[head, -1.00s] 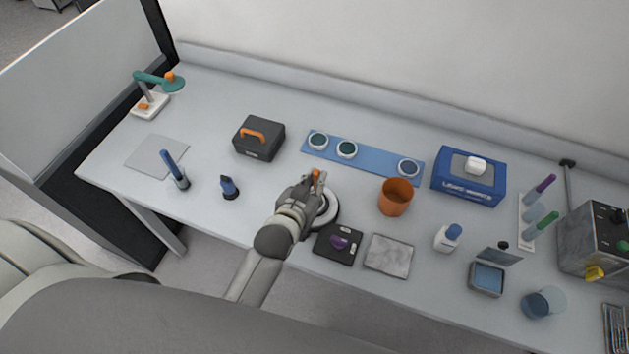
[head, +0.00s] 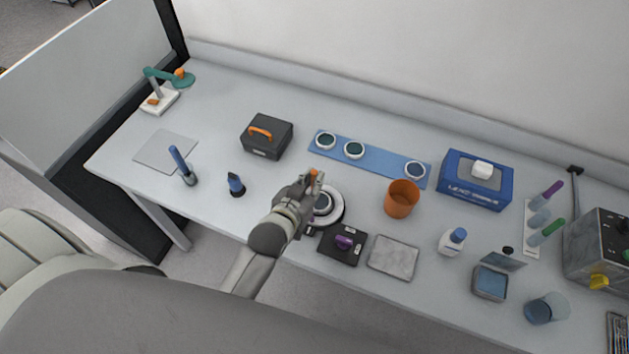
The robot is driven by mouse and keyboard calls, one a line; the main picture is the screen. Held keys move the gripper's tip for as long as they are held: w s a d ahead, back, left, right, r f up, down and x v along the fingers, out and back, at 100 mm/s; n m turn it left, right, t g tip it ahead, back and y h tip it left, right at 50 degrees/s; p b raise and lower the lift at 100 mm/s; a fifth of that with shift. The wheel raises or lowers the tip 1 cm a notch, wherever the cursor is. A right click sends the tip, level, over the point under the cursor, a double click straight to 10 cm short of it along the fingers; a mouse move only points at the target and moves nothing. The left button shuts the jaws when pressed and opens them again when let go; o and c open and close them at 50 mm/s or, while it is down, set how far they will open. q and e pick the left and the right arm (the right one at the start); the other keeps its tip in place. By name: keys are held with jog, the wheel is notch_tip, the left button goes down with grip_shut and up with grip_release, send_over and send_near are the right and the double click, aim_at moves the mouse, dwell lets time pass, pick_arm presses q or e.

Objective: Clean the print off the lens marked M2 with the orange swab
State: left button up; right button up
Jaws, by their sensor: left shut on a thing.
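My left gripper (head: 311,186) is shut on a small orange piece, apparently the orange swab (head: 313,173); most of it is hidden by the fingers. The gripper is over the left edge of a round white stand (head: 336,216), which holds a dark lens (head: 323,204). I cannot tell whether the swab touches this lens. Three more white-rimmed lenses lie on a blue strip: two at its left, a left one (head: 325,140) and another (head: 354,149), and one at its right end (head: 415,170). The M2 mark and any print are too small to read. My right gripper is not in view.
An orange cup (head: 402,199) stands right of the stand. A black block with a purple knob (head: 343,242) and a grey pad (head: 394,258) lie in front. A dark case (head: 266,136) and a blue wipes box (head: 476,181) stand behind.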

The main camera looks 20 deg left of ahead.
pick_arm(q)
jog(key=shift+s+a, duration=0.1)
jog(key=shift+a, duration=0.15)
dwell(0.3)
jog(key=shift+r, duration=0.5)
notch_tip(320, 180, up, 6)
dwell(0.7)
dwell(0.5)
